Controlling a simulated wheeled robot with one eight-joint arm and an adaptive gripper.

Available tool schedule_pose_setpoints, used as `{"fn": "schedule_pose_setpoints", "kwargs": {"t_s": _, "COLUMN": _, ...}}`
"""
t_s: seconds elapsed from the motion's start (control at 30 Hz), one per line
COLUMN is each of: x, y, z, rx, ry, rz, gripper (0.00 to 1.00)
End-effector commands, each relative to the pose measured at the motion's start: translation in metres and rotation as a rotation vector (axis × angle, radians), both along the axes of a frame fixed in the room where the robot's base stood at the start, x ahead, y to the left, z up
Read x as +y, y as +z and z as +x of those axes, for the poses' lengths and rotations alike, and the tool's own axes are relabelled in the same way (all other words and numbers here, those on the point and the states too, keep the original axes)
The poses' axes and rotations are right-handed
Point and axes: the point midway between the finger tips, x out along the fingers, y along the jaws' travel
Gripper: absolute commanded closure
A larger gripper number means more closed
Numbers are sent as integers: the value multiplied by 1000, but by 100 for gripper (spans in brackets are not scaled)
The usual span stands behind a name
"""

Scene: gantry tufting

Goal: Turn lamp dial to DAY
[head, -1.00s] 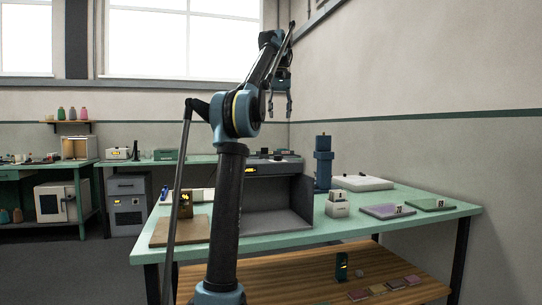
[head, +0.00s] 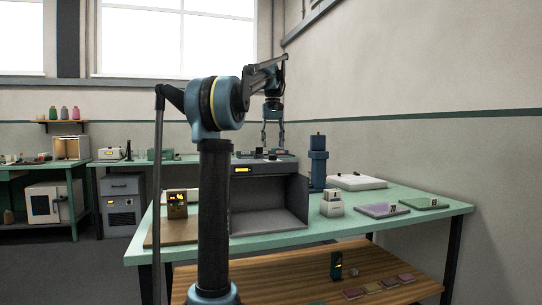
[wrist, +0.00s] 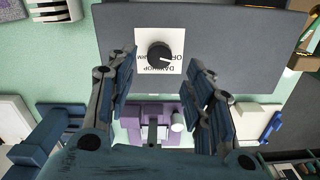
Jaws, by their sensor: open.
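The lamp dial (wrist: 159,55) is a round black knob with a white pointer mark. In the wrist view the mark points right and slightly down. It sits on a white label plate (wrist: 143,37) whose lettering appears upside down and is partly covered by the knob. The plate is on the grey top of the light booth (wrist: 225,35), which also shows in the head view (head: 293,190). My gripper (head: 272,135) is open and points down above the booth top. In the wrist view its fingers (wrist: 161,62) lie left and right of the dial; the height gap is unclear.
The booth front has a lit yellow display (head: 242,170). A small display box (head: 177,204) stands left.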

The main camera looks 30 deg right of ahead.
Motion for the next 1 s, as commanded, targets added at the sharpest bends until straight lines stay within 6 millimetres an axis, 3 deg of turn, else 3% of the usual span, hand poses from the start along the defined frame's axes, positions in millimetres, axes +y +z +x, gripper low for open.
{"fn": "schedule_pose_setpoints", "kwargs": {"t_s": 0.33, "x": 0, "y": -42, "z": 0, "rx": 0, "ry": 0, "rz": 0, "gripper": 52}}
{"fn": "schedule_pose_setpoints", "kwargs": {"t_s": 0.77, "x": 0, "y": -50, "z": 0, "rx": 0, "ry": -1, "rz": 0, "gripper": 52}}
{"fn": "schedule_pose_setpoints", "kwargs": {"t_s": 0.97, "x": -1, "y": -50, "z": 0, "rx": 0, "ry": -1, "rz": 0, "gripper": 95}}
{"fn": "schedule_pose_setpoints", "kwargs": {"t_s": 1.0, "x": -1, "y": -50, "z": 0, "rx": 0, "ry": -1, "rz": 0, "gripper": 96}}
